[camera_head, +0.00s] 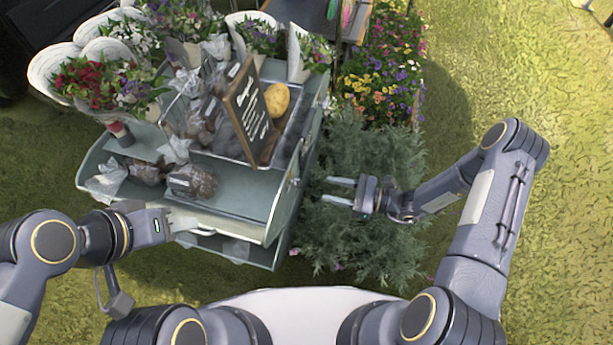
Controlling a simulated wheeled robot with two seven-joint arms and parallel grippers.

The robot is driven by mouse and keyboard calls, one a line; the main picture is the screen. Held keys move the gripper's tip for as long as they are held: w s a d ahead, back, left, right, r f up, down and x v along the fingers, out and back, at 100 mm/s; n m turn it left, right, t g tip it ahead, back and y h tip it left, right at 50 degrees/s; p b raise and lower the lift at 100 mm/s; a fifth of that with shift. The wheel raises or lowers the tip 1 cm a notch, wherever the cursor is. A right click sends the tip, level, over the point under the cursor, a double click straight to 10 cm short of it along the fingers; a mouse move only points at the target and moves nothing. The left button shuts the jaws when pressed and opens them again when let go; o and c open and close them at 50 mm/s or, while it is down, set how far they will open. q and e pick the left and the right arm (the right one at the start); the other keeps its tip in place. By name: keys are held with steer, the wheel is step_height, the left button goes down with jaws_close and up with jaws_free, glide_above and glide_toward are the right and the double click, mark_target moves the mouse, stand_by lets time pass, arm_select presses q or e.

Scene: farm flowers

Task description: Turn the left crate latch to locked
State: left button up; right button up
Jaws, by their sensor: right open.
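A grey metal stand with crate-like trays (232,182) fills the left middle of the head view. I cannot make out a separate latch on it; the left front part of the rim is partly covered by my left gripper. My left gripper (186,222) is at the stand's front lower edge, its pale fingers overlapping the rim. Whether it touches the rim or grips anything there is unclear. My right gripper (340,191) is open and empty, to the right of the stand, over a grey-green bush, with its fingers pointing left toward the stand.
The stand holds bagged brown goods (192,181), a dark sign board (249,115), a yellow-orange round item (277,100) and wrapped bouquets (96,78). The bush (372,160) and flowers (385,70) crowd its right side. Open grass (560,220) lies at the right.

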mark_target(295, 183)
steer(key=f+b+x, duration=0.1)
steer(key=x, duration=0.7)
steer(key=shift+w+m, duration=0.25)
steer(key=shift+m, duration=0.05)
steer(key=shift+c, duration=0.3)
jaws_close()
